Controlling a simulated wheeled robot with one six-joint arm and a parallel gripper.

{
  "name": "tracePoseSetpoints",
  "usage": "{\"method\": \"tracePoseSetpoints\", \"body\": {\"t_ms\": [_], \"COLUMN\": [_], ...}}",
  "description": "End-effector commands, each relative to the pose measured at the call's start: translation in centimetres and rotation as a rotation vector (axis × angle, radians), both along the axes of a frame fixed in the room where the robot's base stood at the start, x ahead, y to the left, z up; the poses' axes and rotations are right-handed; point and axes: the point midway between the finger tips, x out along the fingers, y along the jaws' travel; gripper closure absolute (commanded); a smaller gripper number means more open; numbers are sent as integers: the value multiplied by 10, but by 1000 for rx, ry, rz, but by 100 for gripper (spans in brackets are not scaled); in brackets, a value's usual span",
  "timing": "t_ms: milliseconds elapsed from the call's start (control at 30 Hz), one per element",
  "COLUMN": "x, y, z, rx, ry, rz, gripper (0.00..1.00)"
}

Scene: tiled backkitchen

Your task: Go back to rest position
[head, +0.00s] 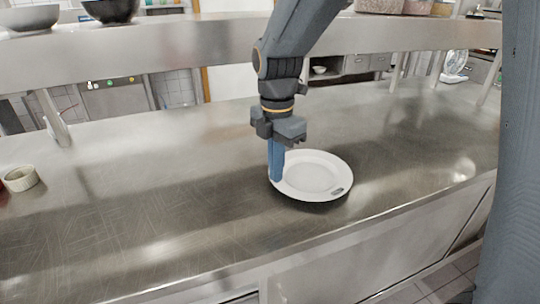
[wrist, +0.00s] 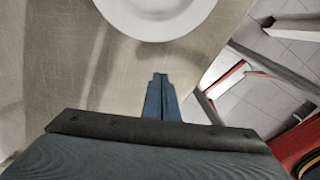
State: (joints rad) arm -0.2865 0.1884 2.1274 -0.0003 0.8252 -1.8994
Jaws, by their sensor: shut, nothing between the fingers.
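My gripper (head: 276,178) points down over the steel counter, its blue fingers together with nothing between them. In the head view it overlaps the left edge of a white plate (head: 312,177) that rests on the counter. In the wrist view the closed fingertips (wrist: 158,78) lie just below the plate's rim (wrist: 158,33), with a small gap in the picture. I cannot tell whether the fingers touch the counter. The plate is empty apart from a small dark mark on its right rim.
The steel counter (head: 150,190) is mostly clear around the plate. A small cream ramekin (head: 21,179) stands at the far left. A raised steel shelf (head: 140,52) runs behind my arm, carrying a grey bowl (head: 28,18) and a black bowl (head: 110,10). The counter's front edge is near the plate.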

Motion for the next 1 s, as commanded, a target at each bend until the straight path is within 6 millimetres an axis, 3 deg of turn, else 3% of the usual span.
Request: {"method": "tracePoseSetpoints", "body": {"t_ms": [167, 500, 800, 1000], "x": [-9, -48, -87, -101], "y": [-19, -77, -117, -128], "z": [-8, -37, -59, -66], "rx": [5, 36, 85, 108], "ry": [-10, -42, -56, -57], "rz": [-245, -1138, -1879, -2139], "gripper": [100, 100, 100, 100]}}
